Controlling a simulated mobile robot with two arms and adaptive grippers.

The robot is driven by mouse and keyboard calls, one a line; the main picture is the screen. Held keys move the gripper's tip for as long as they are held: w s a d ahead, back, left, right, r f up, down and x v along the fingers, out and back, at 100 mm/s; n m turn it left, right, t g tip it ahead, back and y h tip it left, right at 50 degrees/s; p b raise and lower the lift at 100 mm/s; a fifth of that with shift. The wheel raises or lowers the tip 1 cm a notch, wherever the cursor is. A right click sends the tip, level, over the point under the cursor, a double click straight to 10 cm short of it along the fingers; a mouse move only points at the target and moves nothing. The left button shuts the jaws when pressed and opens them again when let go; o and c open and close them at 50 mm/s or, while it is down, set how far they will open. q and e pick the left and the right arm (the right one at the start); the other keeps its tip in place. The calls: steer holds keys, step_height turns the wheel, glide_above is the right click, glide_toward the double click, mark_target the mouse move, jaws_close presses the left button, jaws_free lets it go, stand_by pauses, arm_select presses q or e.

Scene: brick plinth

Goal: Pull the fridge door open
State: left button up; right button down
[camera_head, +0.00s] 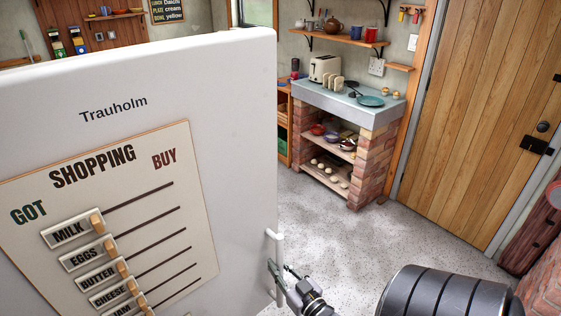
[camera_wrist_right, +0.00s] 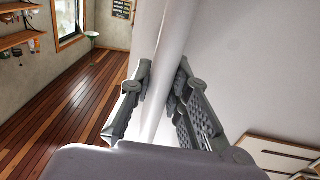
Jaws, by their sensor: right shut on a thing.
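The white fridge door (camera_head: 225,100) fills the left of the head view and carries a shopping board (camera_head: 195,215). Its white upright bar handle (camera_head: 280,246) stands at the door's right edge. My right gripper (camera_head: 276,272) is at this handle, low in the view. In the right wrist view, the fingers of my right gripper (camera_wrist_right: 162,92) are shut around the handle bar (camera_wrist_right: 172,45), one on each side. The door face (camera_wrist_right: 240,70) lies to the right of it. I cannot tell whether the door stands ajar. My left gripper is not in view.
A brick plinth (camera_head: 370,165) with a toaster and plates on top stands behind, right of the door. A wooden door (camera_head: 480,120) is at the right. The grey speckled floor (camera_head: 350,235) between is clear. A dark red wooden thing (camera_head: 533,235) stands at the far right.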

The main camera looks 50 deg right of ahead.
steer(key=shift+v, duration=1)
steer(key=c, duration=1.5)
jaws_free()
steer(key=v, duration=1.2)
